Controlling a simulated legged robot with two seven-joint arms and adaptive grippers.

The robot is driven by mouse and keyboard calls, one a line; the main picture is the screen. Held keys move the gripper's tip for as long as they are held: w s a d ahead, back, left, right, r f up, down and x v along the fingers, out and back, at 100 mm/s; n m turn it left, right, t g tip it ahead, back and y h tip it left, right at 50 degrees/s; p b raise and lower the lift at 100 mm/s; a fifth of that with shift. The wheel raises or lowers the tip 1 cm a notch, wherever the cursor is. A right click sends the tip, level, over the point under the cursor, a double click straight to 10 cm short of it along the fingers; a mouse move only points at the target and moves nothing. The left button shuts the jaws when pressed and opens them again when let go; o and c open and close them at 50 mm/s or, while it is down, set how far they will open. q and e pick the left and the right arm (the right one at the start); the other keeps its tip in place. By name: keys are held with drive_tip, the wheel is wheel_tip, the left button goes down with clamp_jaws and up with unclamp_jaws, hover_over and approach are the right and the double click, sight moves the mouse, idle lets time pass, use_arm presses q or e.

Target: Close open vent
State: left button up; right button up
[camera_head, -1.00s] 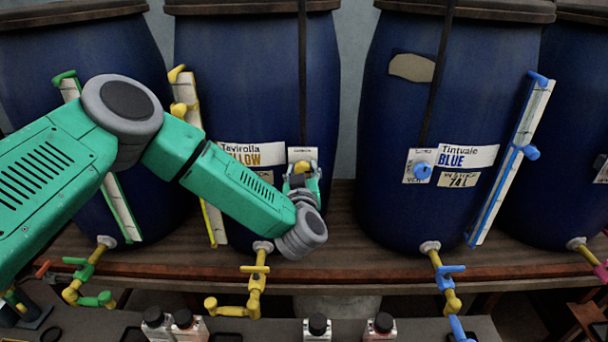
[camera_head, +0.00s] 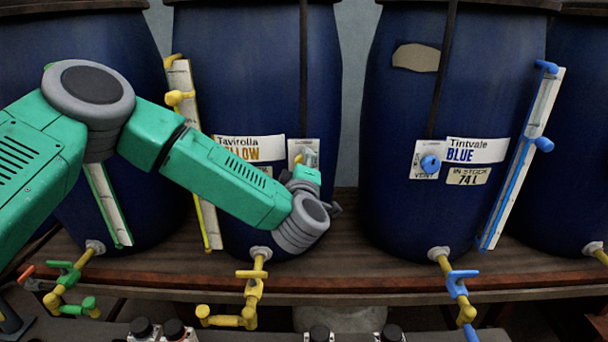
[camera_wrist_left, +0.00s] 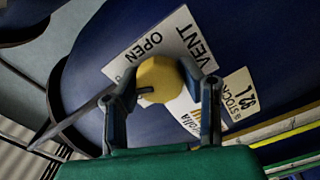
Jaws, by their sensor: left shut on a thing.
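The yellow vent knob (camera_wrist_left: 155,80) sits on a white plate (camera_wrist_left: 165,45) lettered "OPEN" and "VENT" on the Tavirolla Yellow vat (camera_head: 255,70). My left gripper (camera_wrist_left: 160,76) is shut on this knob, one finger on each side of it. In the head view, my left gripper (camera_head: 308,162) is at the vat's front and covers much of the vent plate (camera_head: 297,147). Only a small part of the yellow knob shows there. A blue vent knob (camera_head: 430,164) is on the Tintvale Blue vat (camera_head: 400,110). My right gripper is not in view.
Yellow (camera_head: 252,290) and blue (camera_head: 458,285) outlet taps stick out below the vats, over the bench edge (camera_head: 370,285). A gauge strip with blue fittings (camera_head: 520,160) stands on the blue vat.

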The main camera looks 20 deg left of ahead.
use_arm(q)
drive_tip(key=shift+s+f+n+b, duration=0.1)
drive_tip(key=shift+f+n+b, duration=0.05)
drive_tip(key=shift+n+b, duration=0.9)
drive_tip(key=shift+f+n+b, duration=0.15)
drive_tip(key=shift+n+b, duration=0.7)
drive_tip(key=shift+n, duration=0.4)
drive_tip(key=shift+f, duration=0.1)
drive_tip(key=o, duration=1.2)
drive_tip(key=shift+c, duration=0.2)
drive_tip(key=shift+a+r, duration=0.1)
drive_tip(key=shift+r, duration=0.1)
drive_tip(key=shift+s, duration=0.15)
drive_tip(key=v, duration=1.1)
drive_tip(key=shift+s, duration=0.35)
